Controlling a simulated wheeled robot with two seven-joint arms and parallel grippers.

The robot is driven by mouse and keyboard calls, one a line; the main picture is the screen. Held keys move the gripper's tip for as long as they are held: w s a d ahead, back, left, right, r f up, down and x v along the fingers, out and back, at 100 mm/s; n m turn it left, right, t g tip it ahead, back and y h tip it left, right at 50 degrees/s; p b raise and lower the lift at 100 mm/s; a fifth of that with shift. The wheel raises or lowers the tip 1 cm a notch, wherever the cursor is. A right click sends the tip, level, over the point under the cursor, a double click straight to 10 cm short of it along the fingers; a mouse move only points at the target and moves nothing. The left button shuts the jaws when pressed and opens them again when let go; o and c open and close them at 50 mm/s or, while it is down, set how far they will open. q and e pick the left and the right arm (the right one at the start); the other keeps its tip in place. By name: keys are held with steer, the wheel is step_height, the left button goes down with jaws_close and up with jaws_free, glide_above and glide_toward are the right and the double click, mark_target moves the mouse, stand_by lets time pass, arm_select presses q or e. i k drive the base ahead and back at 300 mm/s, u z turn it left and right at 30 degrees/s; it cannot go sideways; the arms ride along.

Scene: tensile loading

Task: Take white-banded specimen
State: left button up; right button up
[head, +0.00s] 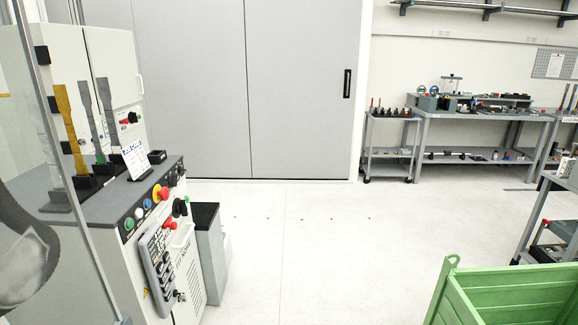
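Several flat dog-bone specimens stand upright in black holders on the dark top of a white machine console at the left. One is gold (67,122). A grey specimen (89,120) with a green mark near its foot stands to its right, and a darker grey specimen (106,108) stands behind that. A pale strip (46,125) shows at the left of the gold one, partly behind a clear panel. I cannot make out for certain which specimen has a white band. Neither gripper is in view.
The console (150,200) carries buttons, a red knob and a hanging keypad (157,262). A clear panel with a metal frame edge stands in front at the left. A green crate (510,285) is at the lower right. Workbenches (470,115) stand at the back right. The middle floor is clear.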

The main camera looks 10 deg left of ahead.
mark_target(117, 147)
steer(key=z, duration=0.2)
steer(key=i, duration=2)
steer(key=u, duration=0.5)
steer(key=i, duration=1.65)
steer(key=u, duration=1)
